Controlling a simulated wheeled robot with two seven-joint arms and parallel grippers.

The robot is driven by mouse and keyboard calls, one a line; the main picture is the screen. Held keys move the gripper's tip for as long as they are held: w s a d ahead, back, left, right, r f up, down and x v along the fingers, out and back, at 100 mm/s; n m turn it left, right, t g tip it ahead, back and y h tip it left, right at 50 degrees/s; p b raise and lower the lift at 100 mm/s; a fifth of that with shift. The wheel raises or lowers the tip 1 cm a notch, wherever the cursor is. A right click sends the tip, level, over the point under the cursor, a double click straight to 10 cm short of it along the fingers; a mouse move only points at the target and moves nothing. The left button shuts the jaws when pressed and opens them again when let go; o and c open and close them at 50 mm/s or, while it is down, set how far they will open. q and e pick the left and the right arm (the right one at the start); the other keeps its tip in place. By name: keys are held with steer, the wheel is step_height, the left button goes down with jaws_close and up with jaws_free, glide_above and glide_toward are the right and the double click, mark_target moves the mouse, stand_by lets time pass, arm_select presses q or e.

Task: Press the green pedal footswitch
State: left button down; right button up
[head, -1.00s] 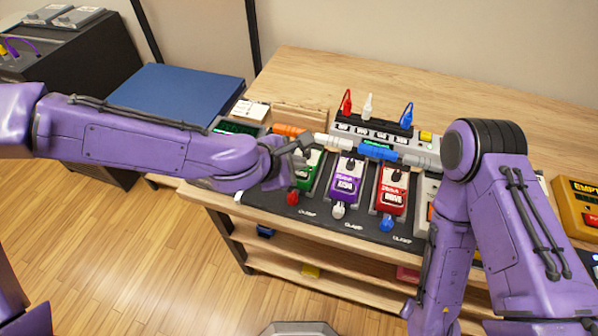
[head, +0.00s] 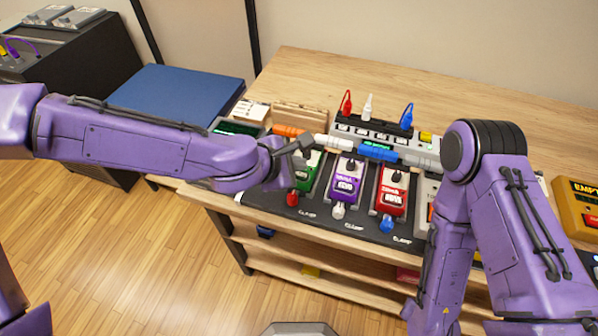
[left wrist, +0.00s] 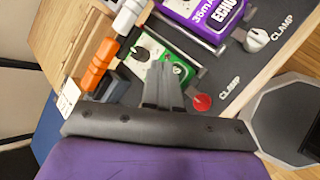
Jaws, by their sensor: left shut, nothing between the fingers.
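The green pedal (head: 309,171) sits at the left end of the pedal row, partly hidden by my left gripper in the head view. In the left wrist view the green pedal (left wrist: 151,50) shows a knob and a green face. My left gripper (left wrist: 164,70) is shut and empty, its fingertips over the lower part of that face. The fingers cover part of the face, and I cannot tell whether they touch the footswitch. In the head view the left gripper (head: 301,143) is small and partly hidden. My right arm shows, but its gripper does not.
A purple pedal (head: 344,186) and a red pedal (head: 393,190) stand to the right on the dark board. A red clamp knob (left wrist: 201,102) is close to my left fingers. Orange, white and blue plugs lie behind the pedals.

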arm_select(q)
steer(key=shift+f, duration=0.15)
stand_by(0.4)
steer(key=shift+f, duration=0.3)
steer(key=shift+f+b, duration=0.45)
steer(key=shift+b, duration=0.15)
stand_by(0.5)
stand_by(0.3)
steer(key=shift+r+p, duration=0.9)
steer(key=shift+p, duration=0.1)
step_height(320, 180, up, 5)
steer(key=p, duration=0.5)
steer(key=shift+r, duration=0.1)
